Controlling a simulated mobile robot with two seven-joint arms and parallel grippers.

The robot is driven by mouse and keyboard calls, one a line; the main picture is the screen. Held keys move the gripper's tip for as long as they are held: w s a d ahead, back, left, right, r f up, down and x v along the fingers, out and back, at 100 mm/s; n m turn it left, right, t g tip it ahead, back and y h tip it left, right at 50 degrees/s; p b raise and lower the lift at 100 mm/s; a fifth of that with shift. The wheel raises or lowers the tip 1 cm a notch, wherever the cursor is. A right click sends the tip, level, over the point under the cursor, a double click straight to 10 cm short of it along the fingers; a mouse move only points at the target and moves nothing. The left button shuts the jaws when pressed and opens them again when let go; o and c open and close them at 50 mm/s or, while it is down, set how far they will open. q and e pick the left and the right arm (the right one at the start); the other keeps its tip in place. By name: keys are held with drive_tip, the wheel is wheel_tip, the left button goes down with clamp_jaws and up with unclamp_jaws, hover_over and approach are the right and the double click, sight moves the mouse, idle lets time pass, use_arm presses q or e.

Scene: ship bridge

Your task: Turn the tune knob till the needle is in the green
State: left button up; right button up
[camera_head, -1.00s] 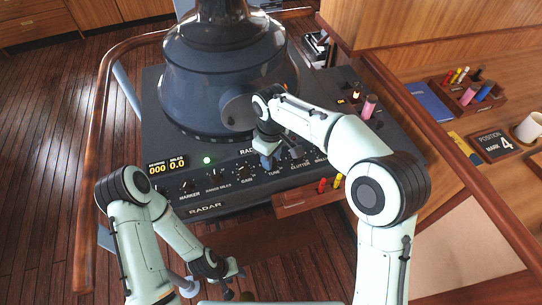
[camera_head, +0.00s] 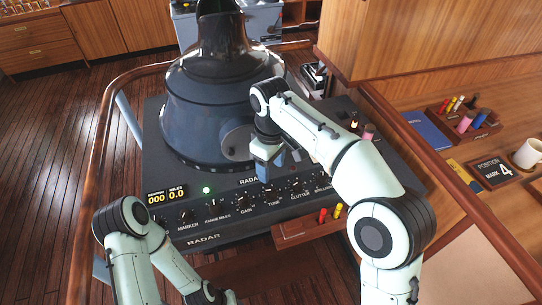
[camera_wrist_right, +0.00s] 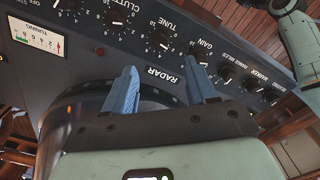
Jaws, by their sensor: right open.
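The black tune knob (camera_wrist_right: 160,40) sits on the radar panel between the gain and clutter knobs. It also shows in the head view (camera_head: 269,190), just below my right fingertips. My left gripper (camera_head: 222,297) is at the bottom edge of the head view, partly cut off.
The radar's dark round housing (camera_head: 222,110) rises behind the panel. The clutter knob (camera_wrist_right: 114,20) and gain knob (camera_wrist_right: 196,56) flank the tune knob closely. A wooden tray (camera_head: 300,232) with small red and yellow items sticks out below the panel. A wooden rail (camera_head: 95,190) curves along the left.

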wheel_tip(320, 180, up, 4)
drive_tip(key=shift+f, duration=0.25)
idle(0.5)
